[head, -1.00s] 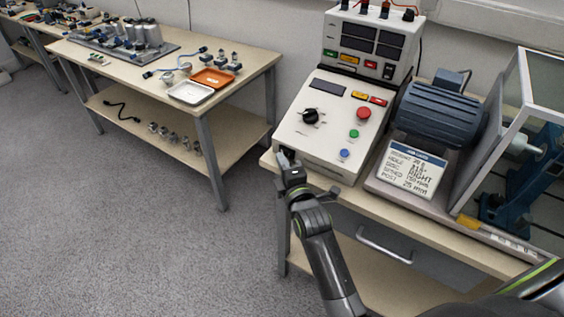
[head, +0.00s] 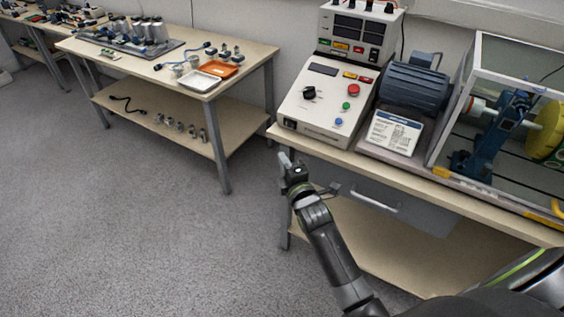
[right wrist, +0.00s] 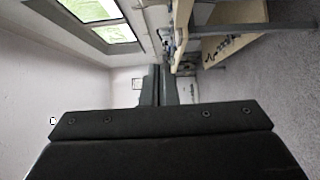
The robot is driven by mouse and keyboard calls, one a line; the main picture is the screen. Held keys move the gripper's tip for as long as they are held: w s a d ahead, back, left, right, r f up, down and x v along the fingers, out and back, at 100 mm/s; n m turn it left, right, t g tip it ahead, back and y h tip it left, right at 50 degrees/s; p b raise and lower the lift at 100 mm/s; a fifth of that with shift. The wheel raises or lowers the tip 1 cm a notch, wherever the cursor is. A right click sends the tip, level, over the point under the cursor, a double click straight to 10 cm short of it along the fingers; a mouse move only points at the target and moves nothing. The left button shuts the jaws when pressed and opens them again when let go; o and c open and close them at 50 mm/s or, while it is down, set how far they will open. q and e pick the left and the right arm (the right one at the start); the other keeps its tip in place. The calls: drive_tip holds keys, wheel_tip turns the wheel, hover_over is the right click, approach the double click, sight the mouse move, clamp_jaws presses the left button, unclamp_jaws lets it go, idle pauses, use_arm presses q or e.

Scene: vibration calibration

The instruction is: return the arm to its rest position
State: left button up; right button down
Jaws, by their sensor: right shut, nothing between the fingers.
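My right gripper (head: 284,161) is shut and empty in the head view. It is in front of the near table's left front edge, apart from the white control console (head: 325,104) on that table. In the right wrist view my right gripper's fingers (right wrist: 158,84) show together past the dark wrist housing, with nothing between them. My left gripper is not in view.
The near table (head: 440,186) has a drawer with a handle (head: 375,201). On it are a blue motor (head: 413,88), a label card (head: 393,133) and a clear-walled enclosure. A second table (head: 262,58) with trays and parts stands left. Carpet (head: 150,230) between is clear.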

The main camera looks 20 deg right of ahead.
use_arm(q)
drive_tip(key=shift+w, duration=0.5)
use_arm(e)
drive_tip(key=shift+w+f, duration=0.1)
drive_tip(key=shift+w, duration=0.05)
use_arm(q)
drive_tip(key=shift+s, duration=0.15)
